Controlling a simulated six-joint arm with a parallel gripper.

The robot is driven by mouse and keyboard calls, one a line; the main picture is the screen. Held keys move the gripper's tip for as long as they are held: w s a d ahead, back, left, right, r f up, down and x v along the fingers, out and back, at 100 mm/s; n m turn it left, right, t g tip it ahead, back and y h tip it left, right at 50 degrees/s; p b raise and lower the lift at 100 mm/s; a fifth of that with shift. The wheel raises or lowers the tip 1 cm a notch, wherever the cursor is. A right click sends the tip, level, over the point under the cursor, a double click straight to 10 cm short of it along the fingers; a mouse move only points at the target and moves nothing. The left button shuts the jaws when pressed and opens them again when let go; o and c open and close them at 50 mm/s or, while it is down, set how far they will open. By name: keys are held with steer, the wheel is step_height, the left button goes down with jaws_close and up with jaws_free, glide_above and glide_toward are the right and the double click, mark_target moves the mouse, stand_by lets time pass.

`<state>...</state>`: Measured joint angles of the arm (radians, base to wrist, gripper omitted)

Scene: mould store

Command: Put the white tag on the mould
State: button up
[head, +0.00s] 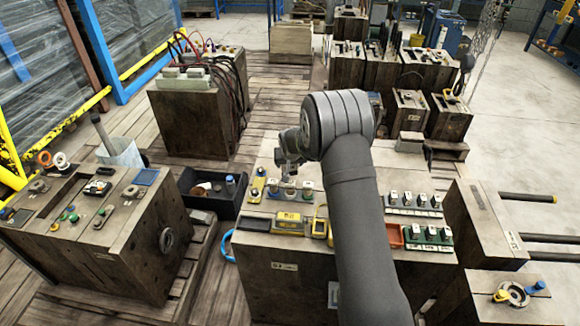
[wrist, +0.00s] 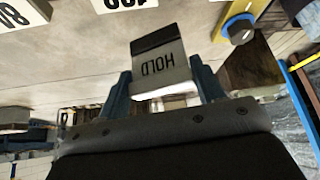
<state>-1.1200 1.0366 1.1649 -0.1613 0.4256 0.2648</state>
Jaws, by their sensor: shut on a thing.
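My gripper (head: 289,170) is above the top of a brown block-shaped mould (head: 255,250) in the middle of the head view. In the wrist view, my gripper (wrist: 163,88) is shut on a white tag (wrist: 160,70) with a dark band, which reads HOLD upside down. The tag stands out between the two blue-grey fingers. Whether it touches the surface beyond, I cannot tell. In the head view the held tag is too small to make out. My arm hides part of the block's top.
Racks with several white-topped pieces (head: 412,202) (head: 430,236) sit right of my arm. A yellow box (head: 289,222) is near the front edge. A black bin (head: 215,200) stands to the left.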

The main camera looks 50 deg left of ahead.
steer(key=shift+f, duration=0.75)
steer(key=shift+f, duration=0.1)
steer(key=o, duration=1)
steer(key=shift+c, duration=0.2)
steer(key=shift+d+r, duration=0.1)
steer(key=shift+r, duration=0.35)
steer(key=v, duration=1.1)
steer(key=shift+s+d, duration=0.15)
steer(key=shift+s, duration=0.05)
